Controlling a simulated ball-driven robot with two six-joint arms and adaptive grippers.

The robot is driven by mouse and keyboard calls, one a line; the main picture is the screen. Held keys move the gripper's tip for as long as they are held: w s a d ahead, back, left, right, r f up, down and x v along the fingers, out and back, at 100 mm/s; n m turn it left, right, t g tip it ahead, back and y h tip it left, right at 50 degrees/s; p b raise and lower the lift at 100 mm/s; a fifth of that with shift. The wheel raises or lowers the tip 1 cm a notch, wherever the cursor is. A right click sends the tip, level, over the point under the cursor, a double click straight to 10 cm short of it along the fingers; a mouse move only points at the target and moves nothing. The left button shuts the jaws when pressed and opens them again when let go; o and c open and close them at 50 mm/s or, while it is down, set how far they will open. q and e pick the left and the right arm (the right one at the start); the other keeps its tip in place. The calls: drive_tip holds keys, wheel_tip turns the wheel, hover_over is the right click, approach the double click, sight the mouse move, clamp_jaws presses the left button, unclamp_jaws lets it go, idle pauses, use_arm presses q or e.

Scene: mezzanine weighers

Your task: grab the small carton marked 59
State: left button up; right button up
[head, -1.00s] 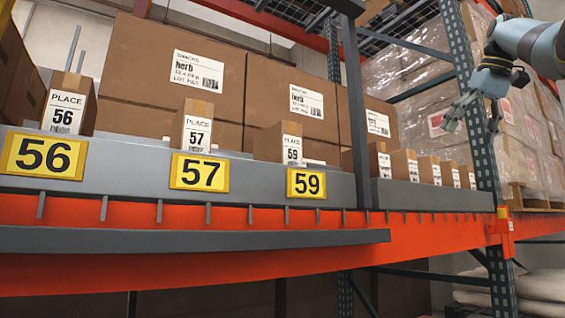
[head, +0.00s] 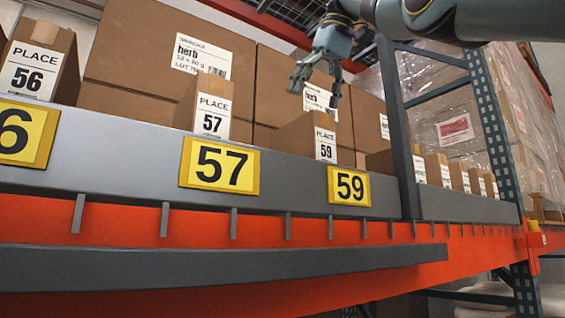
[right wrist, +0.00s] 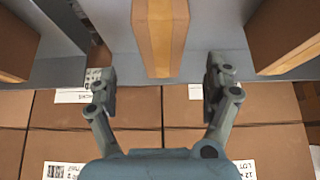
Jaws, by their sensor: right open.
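The small carton marked 59 (head: 308,137) stands on the grey shelf ledge in the head view, behind the yellow 59 plate (head: 349,186). My right gripper (head: 316,90) is above it, open and empty, with its fingers pointing down and a gap between them and the carton top. In the right wrist view, the open fingers (right wrist: 156,84) spread to either side of a small brown carton (right wrist: 160,36) lying ahead of them at the top middle. Its number is hidden there. My left gripper is not in view.
The carton marked 57 (head: 205,108) and the carton marked 56 (head: 38,62) stand to the left. Large herb boxes (head: 150,55) stack close behind. A dark upright post (head: 396,130) and several more small cartons (head: 459,176) are to the right.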

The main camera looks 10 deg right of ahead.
sight(301, 138)
drive_tip(key=shift+w+a+f, duration=0.25)
drive_tip(key=shift+w+f, duration=0.25)
drive_tip(key=shift+f, duration=0.05)
drive_tip(key=x, duration=0.3)
drive_tip(key=shift+s+f+b, duration=0.1)
drive_tip(key=shift+f+b, duration=0.1)
drive_tip(key=shift+b, duration=0.1)
drive_tip(key=shift+w+a+f, duration=0.1)
drive_tip(key=shift+w+f, duration=0.15)
drive_tip(key=shift+f, duration=0.05)
drive_tip(key=x, duration=0.4)
drive_tip(key=shift+w+f+p, duration=0.1)
drive_tip(key=shift+f+p, duration=0.1)
drive_tip(key=shift+p, duration=0.1)
drive_tip(key=shift+w+f, duration=0.2)
drive_tip(key=shift+f, duration=0.05)
drive_tip(key=shift+s+r, duration=0.1)
drive_tip(key=shift+s, duration=0.05)
drive_tip(key=shift+c, duration=0.7)
drive_tip(key=c, duration=1.3)
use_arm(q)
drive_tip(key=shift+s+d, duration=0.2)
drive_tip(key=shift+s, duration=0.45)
use_arm(e)
drive_tip(key=shift+c, duration=1.1)
